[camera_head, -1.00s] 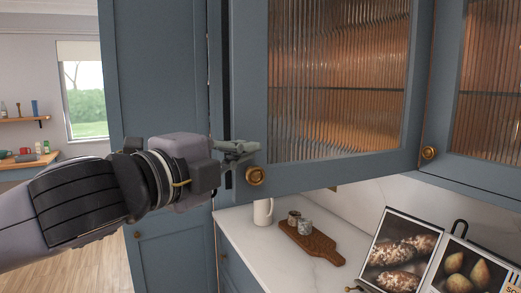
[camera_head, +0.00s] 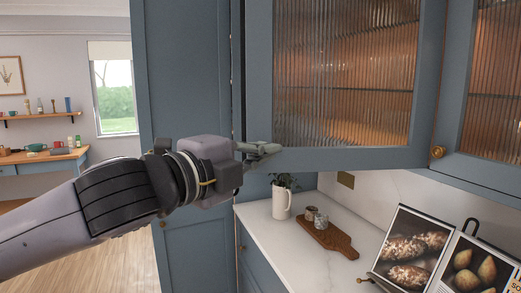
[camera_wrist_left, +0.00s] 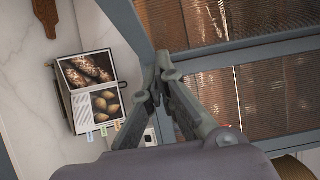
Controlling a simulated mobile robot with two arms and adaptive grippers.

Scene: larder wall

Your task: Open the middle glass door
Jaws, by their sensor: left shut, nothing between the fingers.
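The fluted glass door (camera_head: 345,159) with a blue-grey frame fills the upper middle of the head view. It stands at an angle to the glass door on its right (camera_head: 480,165), so it looks ajar. Its brass knob does not show in the head view now. My left gripper (camera_head: 268,150) is shut and empty, in front of the door's lower left corner in the head view. In the wrist view its fingertips (camera_wrist_left: 160,68) meet beside the blue frame (camera_wrist_left: 235,52) and the ribbed glass (camera_wrist_left: 265,95). Contact with the frame cannot be told. My right gripper is not in view.
A tall blue cabinet (camera_head: 185,80) stands left of the door. Below, the white counter (camera_head: 275,235) holds a white jug with a plant (camera_head: 282,205), a wooden board with small cups (camera_head: 328,235) and an open cookbook (camera_head: 410,245). The right door has a brass knob (camera_head: 438,152).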

